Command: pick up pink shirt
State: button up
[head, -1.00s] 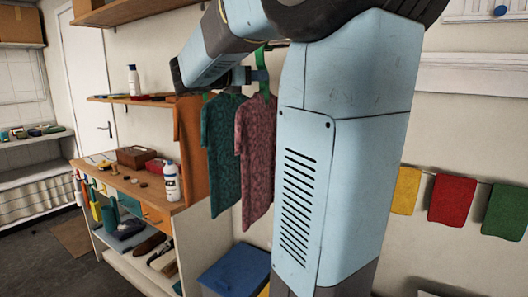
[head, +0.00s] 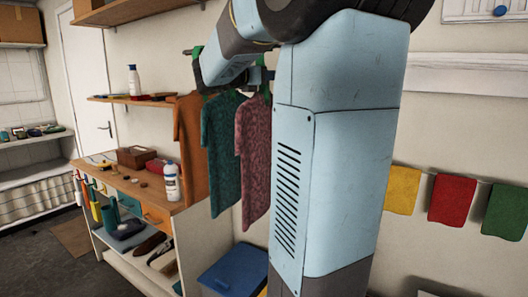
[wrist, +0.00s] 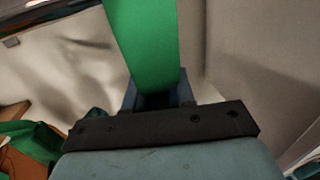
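The pink shirt (head: 255,165) hangs upright at the right end of a row of three shirts in the head view, its right edge close to my blue arm link. My gripper (head: 257,78) is just above its shoulders, partly hidden by my arm. In the wrist view a broad green strip, apparently a hanger (wrist: 143,40), runs down to my gripper (wrist: 158,100). The fingers show on either side of the strip's lower end with a dark gap between them. Whether they are shut on it I cannot tell.
A teal shirt (head: 220,150) hangs close to the left of the pink one, with an orange shirt (head: 189,150) beyond it. A workbench (head: 135,185) with bottles and boxes stands at left. A blue lid (head: 235,270) lies below. Coloured cloths (head: 452,200) hang at right.

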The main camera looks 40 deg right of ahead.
grip_shut()
dwell(1.1)
